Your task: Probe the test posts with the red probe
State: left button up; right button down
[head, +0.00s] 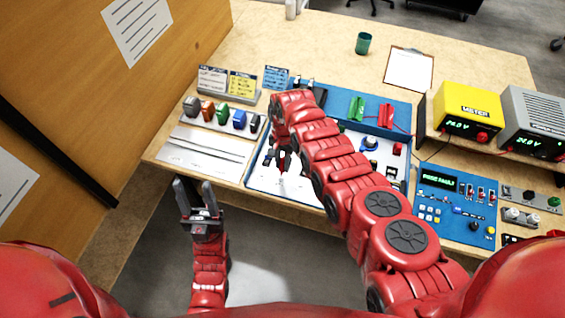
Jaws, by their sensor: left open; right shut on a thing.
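My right arm reaches across the middle of the head view, and its gripper (283,163) points down over the white area of the blue-edged tray (252,181). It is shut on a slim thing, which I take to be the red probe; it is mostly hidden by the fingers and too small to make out. The test posts cannot be clearly told apart; the arm hides part of the tray. My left gripper (196,196) is open and empty, in front of the table's near edge, apart from everything.
A red block (386,116) and a green block (357,107) stand at the tray's back. Several coloured parts sit on a rack (224,125) at left. A yellow meter (468,110) and blue panel (455,205) stand at right. A cup (363,43) and clipboard (409,68) are behind.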

jog(key=shift+f+b, duration=0.45)
jog(key=shift+f, duration=0.05)
dwell(0.8)
jog(key=shift+r, duration=0.1)
notch_tip(320, 180, up, 6)
jog(key=p, duration=0.5)
dwell(0.5)
jog(key=shift+d, duration=0.1)
dwell(1.0)
